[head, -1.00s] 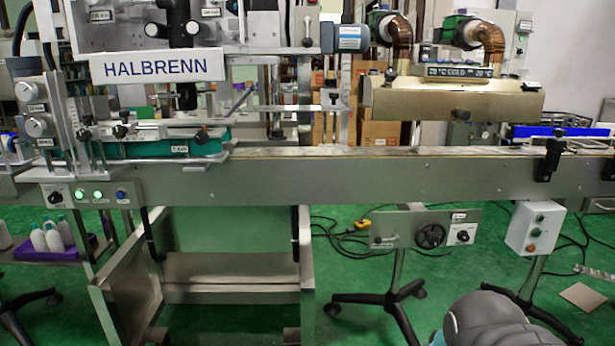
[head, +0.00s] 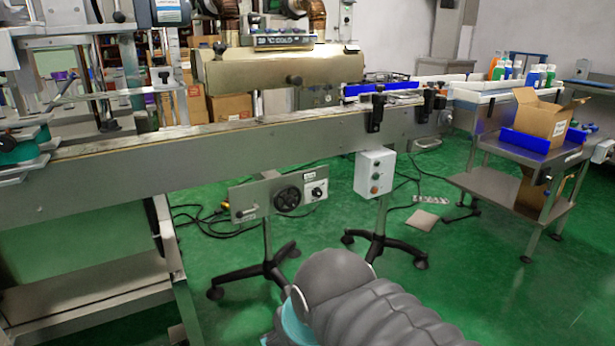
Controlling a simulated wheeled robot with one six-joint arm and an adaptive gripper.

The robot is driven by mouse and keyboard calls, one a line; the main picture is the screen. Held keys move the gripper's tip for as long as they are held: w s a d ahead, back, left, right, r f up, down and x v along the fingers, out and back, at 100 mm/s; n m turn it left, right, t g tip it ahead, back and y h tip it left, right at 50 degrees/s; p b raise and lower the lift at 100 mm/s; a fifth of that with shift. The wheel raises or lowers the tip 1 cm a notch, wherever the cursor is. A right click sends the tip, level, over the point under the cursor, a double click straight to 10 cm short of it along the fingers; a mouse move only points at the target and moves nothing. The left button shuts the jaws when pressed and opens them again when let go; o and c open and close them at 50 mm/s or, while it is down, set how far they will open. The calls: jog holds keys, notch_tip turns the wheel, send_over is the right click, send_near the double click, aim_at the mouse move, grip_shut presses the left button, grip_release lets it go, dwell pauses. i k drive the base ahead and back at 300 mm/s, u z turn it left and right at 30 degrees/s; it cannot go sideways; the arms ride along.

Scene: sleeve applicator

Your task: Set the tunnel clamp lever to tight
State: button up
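My gripper is not in view; only part of my arm shows at the bottom.
The conveyor (head: 215,148) runs across the view. A white button box (head: 374,174) stands right of the panel. A steel cart (head: 510,192) with a cardboard box (head: 540,118) stands at the right. Cables lie on the green floor, which is mostly clear in front.

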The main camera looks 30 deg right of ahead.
aim_at(240, 214)
jog(key=u, duration=0.6)
jog(key=k, duration=0.65)
jog(key=u, duration=0.75)
jog(key=i, duration=0.6)
jog(key=z, duration=0.6)
jog(key=i, duration=0.65)
jog(key=z, duration=0.75)
